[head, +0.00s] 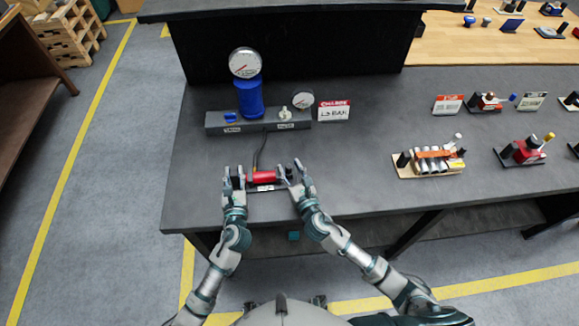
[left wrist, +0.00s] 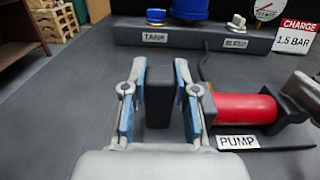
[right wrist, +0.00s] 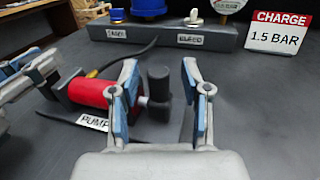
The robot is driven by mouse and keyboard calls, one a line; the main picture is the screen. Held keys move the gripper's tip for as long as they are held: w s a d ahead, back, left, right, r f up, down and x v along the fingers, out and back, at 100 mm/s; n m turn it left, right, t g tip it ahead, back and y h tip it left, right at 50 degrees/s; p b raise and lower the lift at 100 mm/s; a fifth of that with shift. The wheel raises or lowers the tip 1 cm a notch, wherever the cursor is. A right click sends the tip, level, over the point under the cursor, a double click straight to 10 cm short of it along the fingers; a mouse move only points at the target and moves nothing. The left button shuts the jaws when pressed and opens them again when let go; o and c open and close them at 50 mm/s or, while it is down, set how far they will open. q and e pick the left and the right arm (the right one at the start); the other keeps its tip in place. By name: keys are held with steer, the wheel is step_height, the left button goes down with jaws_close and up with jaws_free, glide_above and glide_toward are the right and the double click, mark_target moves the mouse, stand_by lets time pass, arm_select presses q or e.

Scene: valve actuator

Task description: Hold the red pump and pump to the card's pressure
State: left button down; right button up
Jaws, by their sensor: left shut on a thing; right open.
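The red pump (head: 264,177) lies sideways on the dark bench, with a PUMP label in front. My left gripper (head: 234,172) is shut on the black block (left wrist: 158,95) at the pump's left end. My right gripper (head: 291,170) is open at the other end, with the black pump handle (right wrist: 159,84) between its spread fingers. The white and red card (right wrist: 278,32) reads CHARGE 1.5 BAR. A large gauge (head: 244,63) tops the blue tank (head: 250,98), and a smaller gauge (head: 303,99) sits to its right. Their exact readings are too small to tell.
A grey manifold (head: 262,120) behind the pump carries a blue valve knob (head: 230,117) on the tank side and a pale bleed knob (head: 284,113). A dark hose (head: 258,152) runs from it to the pump. Other fixtures (head: 430,160) stand well to the right.

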steer(key=shift+w+a, duration=0.1)
steer(key=shift+w, duration=0.25)
jaws_close()
steer(key=shift+w+d, duration=0.15)
steer(key=shift+d, duration=2.75)
jaws_free()
steer(key=shift+a, duration=0.1)
steer(key=v, duration=1.2)
